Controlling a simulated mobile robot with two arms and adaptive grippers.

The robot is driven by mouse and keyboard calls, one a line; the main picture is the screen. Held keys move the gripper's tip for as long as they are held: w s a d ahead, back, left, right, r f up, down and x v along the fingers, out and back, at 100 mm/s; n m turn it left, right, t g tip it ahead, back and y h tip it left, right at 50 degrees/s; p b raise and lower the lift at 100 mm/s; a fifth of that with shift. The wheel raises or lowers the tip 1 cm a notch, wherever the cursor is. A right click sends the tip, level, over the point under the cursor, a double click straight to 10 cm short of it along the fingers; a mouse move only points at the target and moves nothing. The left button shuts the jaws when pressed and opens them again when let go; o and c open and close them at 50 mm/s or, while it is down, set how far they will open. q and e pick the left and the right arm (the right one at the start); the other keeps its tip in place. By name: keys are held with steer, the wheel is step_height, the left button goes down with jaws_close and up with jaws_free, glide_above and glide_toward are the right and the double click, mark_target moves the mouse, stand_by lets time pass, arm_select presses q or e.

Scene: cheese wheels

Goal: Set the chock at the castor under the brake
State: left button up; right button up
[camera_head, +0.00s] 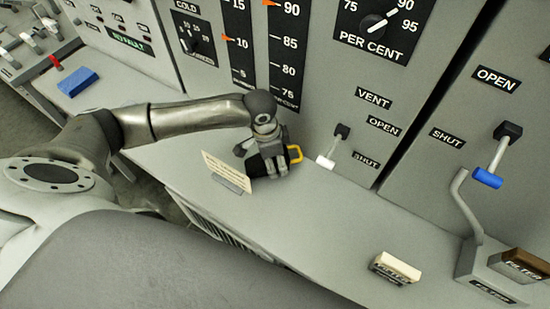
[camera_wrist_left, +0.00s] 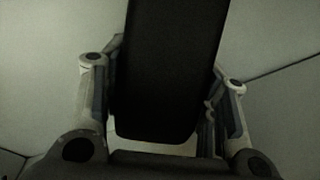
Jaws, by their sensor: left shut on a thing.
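My left gripper (camera_head: 268,148) reaches over the grey ledge from the left and is shut on a black block with a yellow loop (camera_head: 296,154), which looks like the chock. In the left wrist view the black block (camera_wrist_left: 172,70) stands between the two fingers (camera_wrist_left: 160,115) and fills the middle. In the head view the gripper and arm hide part of the block. Whether the block touches the ledge, I cannot tell. I can make out no castor and no brake in either view. My right gripper is not in view.
A card in a holder (camera_head: 228,172) stands just left of the gripper. The grey ledge (camera_head: 320,225) is clear to the right, up to a cream block (camera_head: 398,267). A lever with a white handle (camera_head: 333,149) and one with a blue handle (camera_head: 488,178) project from the panel.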

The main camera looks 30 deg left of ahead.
arm_select(q)
steer(key=o, duration=1.5)
steer(key=shift+c, duration=0.2)
